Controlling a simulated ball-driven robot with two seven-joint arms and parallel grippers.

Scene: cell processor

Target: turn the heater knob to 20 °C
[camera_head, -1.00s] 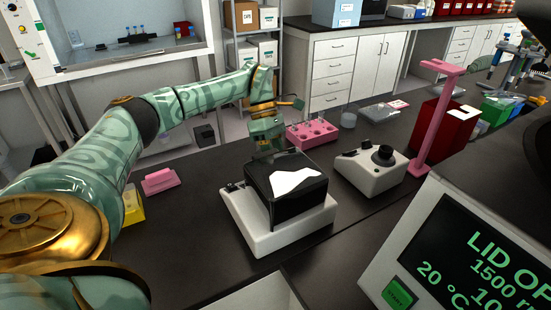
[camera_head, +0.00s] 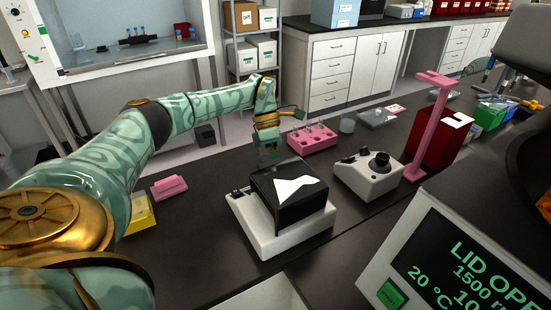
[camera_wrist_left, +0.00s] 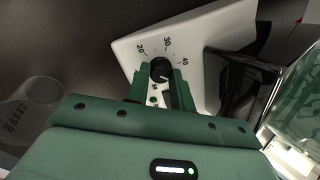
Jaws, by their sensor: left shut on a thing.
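The heater is a white base (camera_head: 262,243) with a black block (camera_head: 280,208) on top, in the middle of the head view. Its white panel (camera_wrist_left: 206,40) shows in the wrist view, with dial marks 20, 30 and 40 around a round black knob (camera_wrist_left: 160,68). My left gripper (camera_head: 270,152) is behind the black block in the head view, which hides the knob there. In the wrist view my left gripper (camera_wrist_left: 158,82) is shut on the knob. I cannot tell which mark the knob points at. My right gripper is in neither view.
A pink tube rack (camera_head: 312,138) stands just behind my left gripper. A white device with a black knob (camera_head: 368,180) sits to the heater's right, beside a pink stand (camera_head: 418,150). A screen (camera_head: 470,262) reads "20 °C".

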